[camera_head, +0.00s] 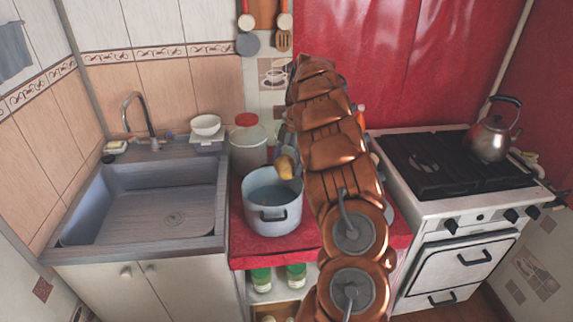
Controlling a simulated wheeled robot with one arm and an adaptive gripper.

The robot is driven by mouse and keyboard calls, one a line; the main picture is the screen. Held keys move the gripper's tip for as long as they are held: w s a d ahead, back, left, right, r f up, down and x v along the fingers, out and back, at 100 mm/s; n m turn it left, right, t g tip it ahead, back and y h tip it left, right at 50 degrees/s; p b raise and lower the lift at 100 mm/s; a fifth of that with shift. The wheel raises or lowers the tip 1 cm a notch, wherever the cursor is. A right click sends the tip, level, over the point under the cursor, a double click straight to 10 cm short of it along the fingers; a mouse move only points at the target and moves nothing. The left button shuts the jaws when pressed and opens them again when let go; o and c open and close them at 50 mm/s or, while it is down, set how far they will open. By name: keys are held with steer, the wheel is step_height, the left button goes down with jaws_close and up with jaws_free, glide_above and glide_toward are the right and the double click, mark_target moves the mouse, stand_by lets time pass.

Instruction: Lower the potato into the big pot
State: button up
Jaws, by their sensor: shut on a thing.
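The big pot (272,213) is light blue-grey with a dark side handle and stands open on the red oilcloth counter (297,242). The brown potato (285,166) shows just left of my copper arm, over the back right part of the pot's opening. My gripper (287,154) is shut on the potato. It is mostly hidden behind my arm, so its fingers are hard to make out. The potato appears above the pot's rim; its exact height cannot be told. The pot's right side is close to my arm in the picture.
A white canister with a red lid (248,145) stands behind the pot. The sink (145,205) is at left, with a tall faucet (140,120) and a white bowl (206,125). The stove (455,170) with a kettle (491,138) is at right. My arm hides much of the counter.

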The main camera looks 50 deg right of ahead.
steer(key=shift+f, duration=0.1)
steer(key=shift+f+b, duration=6.35)
steer(key=shift+b, duration=0.25)
steer(key=o, duration=1)
steer(key=shift+r, duration=0.15)
steer(key=shift+v, duration=3.65)
steer(key=shift+w, duration=0.1)
